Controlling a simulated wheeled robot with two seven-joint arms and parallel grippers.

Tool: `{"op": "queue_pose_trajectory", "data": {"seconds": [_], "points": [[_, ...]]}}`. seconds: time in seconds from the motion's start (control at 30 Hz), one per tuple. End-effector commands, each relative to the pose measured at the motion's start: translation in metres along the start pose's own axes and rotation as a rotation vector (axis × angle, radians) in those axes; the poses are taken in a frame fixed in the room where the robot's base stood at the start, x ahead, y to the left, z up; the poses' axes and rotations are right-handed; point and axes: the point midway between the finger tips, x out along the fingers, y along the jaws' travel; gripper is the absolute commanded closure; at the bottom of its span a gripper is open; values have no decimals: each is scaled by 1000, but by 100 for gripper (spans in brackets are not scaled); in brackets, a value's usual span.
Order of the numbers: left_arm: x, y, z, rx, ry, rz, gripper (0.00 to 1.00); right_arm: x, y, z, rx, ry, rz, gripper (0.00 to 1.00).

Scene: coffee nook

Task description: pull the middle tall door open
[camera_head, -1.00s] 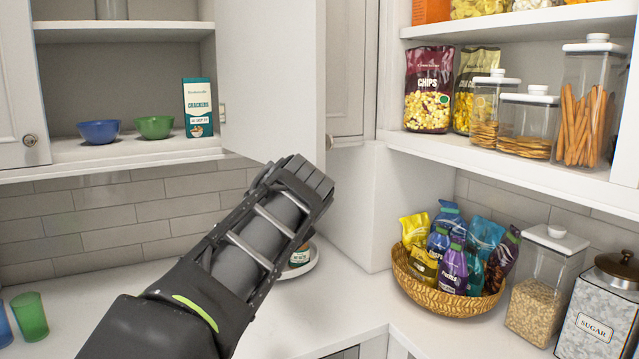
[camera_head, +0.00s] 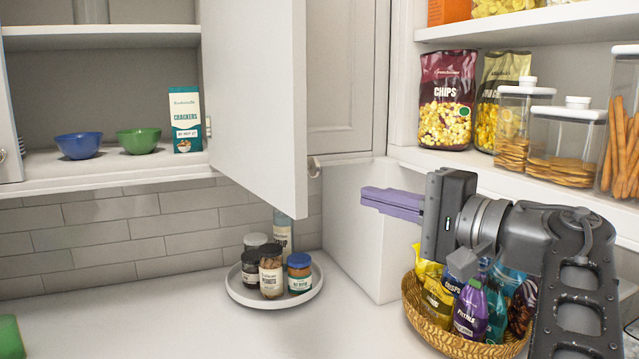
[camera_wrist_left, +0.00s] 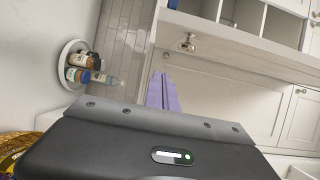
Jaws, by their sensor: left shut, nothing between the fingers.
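A tall white door (camera_head: 258,100) stands swung out from the upper cabinet in the head view. Beside it, a panelled white door (camera_head: 342,75) looks closed, with a round knob (camera_head: 315,167) at its lower left. I cannot tell which one is the middle door. My left gripper (camera_head: 390,203) has purple fingers shut together and empty, pointing left, below and to the right of the knob and apart from it. In the left wrist view, the fingers (camera_wrist_left: 162,92) point toward white cabinet fronts (camera_wrist_left: 225,82), and a knob (camera_wrist_left: 187,42) shows beyond them. My right gripper is not in view.
A round white tray (camera_head: 240,294) with several jars and a bottle stands on the counter below the swung-out door. A wicker basket (camera_head: 425,325) of snack bags is under my left arm. Open shelves (camera_head: 500,172) with food are at right. The counter's front left is mostly clear.

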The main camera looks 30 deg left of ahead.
Motion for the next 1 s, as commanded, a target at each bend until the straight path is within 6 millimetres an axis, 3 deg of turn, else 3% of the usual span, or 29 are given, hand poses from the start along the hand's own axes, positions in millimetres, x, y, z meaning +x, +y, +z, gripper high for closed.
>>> {"op": "queue_pose_trajectory", "data": {"seconds": [0.47, 0.67, 1.0], "points": [[10, 0, 1, 0, -1, 4, 100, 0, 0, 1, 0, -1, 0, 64], [36, 0, 1, -1, -2, 5, 100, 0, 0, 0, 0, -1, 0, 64], [105, -1, 1, 0, 0, 5, 100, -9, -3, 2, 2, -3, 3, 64]]}}
